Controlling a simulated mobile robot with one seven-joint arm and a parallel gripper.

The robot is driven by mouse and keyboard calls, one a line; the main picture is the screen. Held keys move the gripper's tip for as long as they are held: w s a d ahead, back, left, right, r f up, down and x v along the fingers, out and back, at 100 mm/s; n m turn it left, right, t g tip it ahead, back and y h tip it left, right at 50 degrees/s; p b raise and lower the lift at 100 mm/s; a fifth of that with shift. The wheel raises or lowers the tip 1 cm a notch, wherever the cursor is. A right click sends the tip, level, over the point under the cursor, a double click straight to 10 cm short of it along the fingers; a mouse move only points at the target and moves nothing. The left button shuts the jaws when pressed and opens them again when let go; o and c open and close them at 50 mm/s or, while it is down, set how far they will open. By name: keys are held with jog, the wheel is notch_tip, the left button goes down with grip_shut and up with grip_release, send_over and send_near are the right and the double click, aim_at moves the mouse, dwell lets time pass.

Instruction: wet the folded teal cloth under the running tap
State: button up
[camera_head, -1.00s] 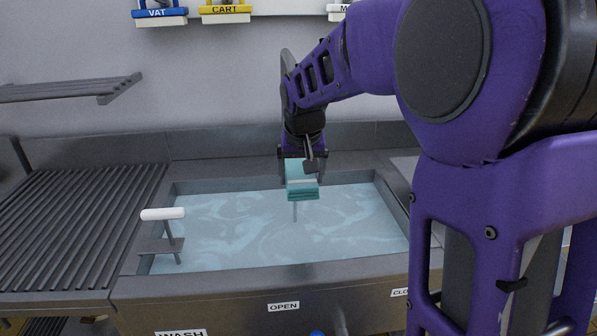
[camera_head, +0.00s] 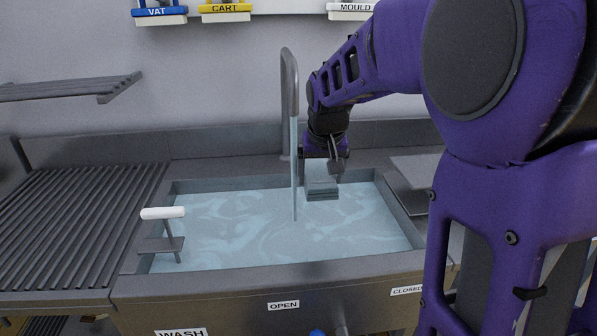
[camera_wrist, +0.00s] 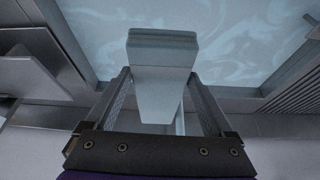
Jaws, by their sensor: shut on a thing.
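The folded cloth (camera_head: 321,186) hangs over the sink basin, held in my gripper (camera_head: 323,170). It now looks grey-blue rather than teal. In the wrist view the cloth (camera_wrist: 161,52) sits between both fingers of my gripper (camera_wrist: 160,80), which is shut on it. The tap (camera_head: 289,90) is a tall curved grey spout at the back of the sink.
The sink basin (camera_head: 230,267) holds rippled pale blue water. A white-topped handle (camera_head: 163,213) stands at its left front. A ribbed drainboard (camera_head: 70,225) lies left, and a grey plate (camera_head: 418,170) lies right. Labels "OPEN" (camera_head: 283,305) and "CLOSED" (camera_head: 407,290) mark the front.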

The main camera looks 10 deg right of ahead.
jog(key=shift+s+d+r, duration=0.1)
jog(key=shift+s+d, duration=0.2)
jog(key=shift+d, duration=0.3)
jog(key=shift+s+d+f, duration=0.1)
jog(key=shift+s+d, duration=0.15)
jog(key=shift+d, duration=0.35)
jog(key=shift+s+d+r, duration=0.1)
jog(key=shift+s+d, duration=0.2)
jog(key=shift+d, duration=0.3)
jog(key=s+d+r+p, duration=0.2)
jog(key=d+r, duration=0.2)
jog(key=shift+d, duration=0.25)
jog(key=shift+s, duration=0.1)
dwell(0.5)
